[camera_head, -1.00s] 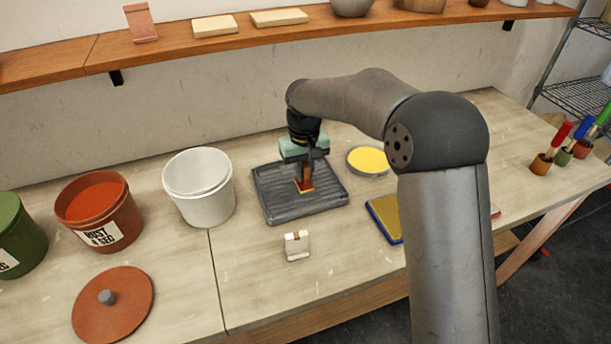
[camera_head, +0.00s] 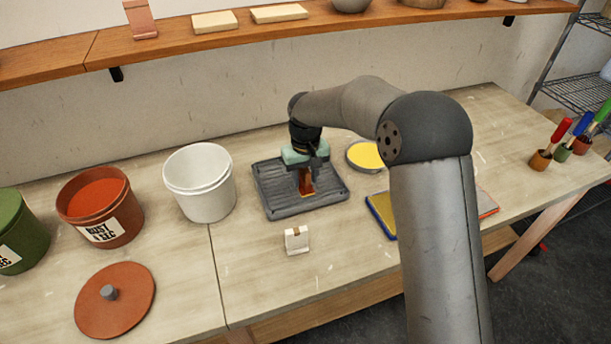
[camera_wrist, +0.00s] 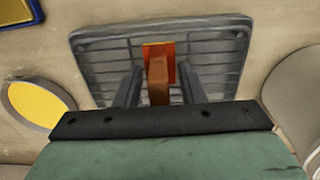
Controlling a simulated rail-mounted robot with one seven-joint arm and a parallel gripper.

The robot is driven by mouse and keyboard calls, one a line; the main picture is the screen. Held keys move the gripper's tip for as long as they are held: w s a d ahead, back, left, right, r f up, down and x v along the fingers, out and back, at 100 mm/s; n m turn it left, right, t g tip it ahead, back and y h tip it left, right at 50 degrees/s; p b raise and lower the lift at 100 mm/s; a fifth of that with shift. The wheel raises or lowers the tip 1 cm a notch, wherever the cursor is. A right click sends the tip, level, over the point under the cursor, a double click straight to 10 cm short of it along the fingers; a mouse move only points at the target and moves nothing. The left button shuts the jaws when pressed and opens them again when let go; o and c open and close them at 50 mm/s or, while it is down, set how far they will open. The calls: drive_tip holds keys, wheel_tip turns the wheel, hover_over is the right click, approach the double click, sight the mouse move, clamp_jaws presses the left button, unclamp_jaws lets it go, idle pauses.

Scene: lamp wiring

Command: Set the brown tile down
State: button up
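The brown tile (camera_head: 306,183) stands on the dark grey ribbed tray (camera_head: 270,200), looking upright, with orange around its lower part. In the wrist view the tile (camera_wrist: 158,82) sits between my two fingers, with a gap showing on each side. My gripper (camera_wrist: 158,92) is open around it, low over the tray (camera_wrist: 225,50). In the head view my gripper (camera_head: 306,175) points down, and its fingers partly hide the tile.
A yellow-filled dish (camera_head: 364,155) lies right of the tray, and a blue-edged yellow pad (camera_head: 382,215) in front of it. A small white block (camera_head: 297,240) stands in front. White (camera_head: 200,190) and rust (camera_head: 100,215) buckets stand left, with a rust lid (camera_head: 115,305).

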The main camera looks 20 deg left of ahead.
wheel_tip(320, 180, up, 12)
drive_tip(key=shift+r+b, duration=0.2)
drive_tip(key=shift+b, duration=0.5)
drive_tip(key=s+d+r+m, duration=0.15)
drive_tip(key=s+d, duration=0.35)
drive_tip(key=d, duration=0.5)
drive_tip(key=s+d+r+m, duration=0.15)
drive_tip(key=s+d, duration=0.35)
drive_tip(key=d, duration=0.5)
drive_tip(key=s+d+f+m, duration=0.2)
drive_tip(key=s+d, duration=0.4)
drive_tip(key=s, duration=0.3)
drive_tip(key=s+d+f+m, duration=0.2)
drive_tip(key=s+d+f, duration=0.3)
drive_tip(key=s, duration=0.4)
drive_tip(key=shift+d+t, duration=0.4)
drive_tip(key=shift+d, duration=0.35)
